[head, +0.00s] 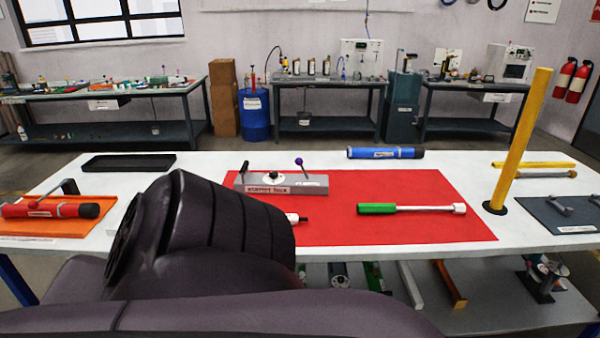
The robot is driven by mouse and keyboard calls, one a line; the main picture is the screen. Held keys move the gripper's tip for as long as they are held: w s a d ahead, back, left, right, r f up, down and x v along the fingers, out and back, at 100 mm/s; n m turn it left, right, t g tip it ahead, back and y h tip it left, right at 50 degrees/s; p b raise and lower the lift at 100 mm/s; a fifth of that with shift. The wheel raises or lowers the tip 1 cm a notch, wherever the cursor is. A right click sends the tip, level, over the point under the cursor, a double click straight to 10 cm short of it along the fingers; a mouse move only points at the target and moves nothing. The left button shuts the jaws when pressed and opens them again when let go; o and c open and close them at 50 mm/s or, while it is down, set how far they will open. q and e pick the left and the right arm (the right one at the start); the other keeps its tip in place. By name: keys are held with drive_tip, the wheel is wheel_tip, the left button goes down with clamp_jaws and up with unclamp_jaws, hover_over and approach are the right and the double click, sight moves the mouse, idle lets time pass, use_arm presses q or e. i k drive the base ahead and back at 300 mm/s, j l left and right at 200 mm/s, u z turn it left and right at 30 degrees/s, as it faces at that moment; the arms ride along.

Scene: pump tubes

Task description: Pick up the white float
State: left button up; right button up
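A white part with a dark tip (293,217) lies on the red mat (420,178), mostly hidden behind my dark arm. I cannot tell if it is the white float. A rod with a green grip (377,208) and a white end piece (459,208) lies flat on the right half of the mat. I cannot tell whether that end piece is the float. My large dark arm links fill the lower left and middle of the head view. Neither gripper's fingers are visible.
A grey fixture (285,183) with a purple-knobbed lever stands on the mat. A blue cylinder (385,152) lies behind it. A yellow post (520,140) rises at right. A black tray (128,163) and a red cylinder (50,208) on an orange plate are at left.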

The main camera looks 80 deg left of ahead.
sight(294, 219)
drive_tip(key=u, duration=2.55)
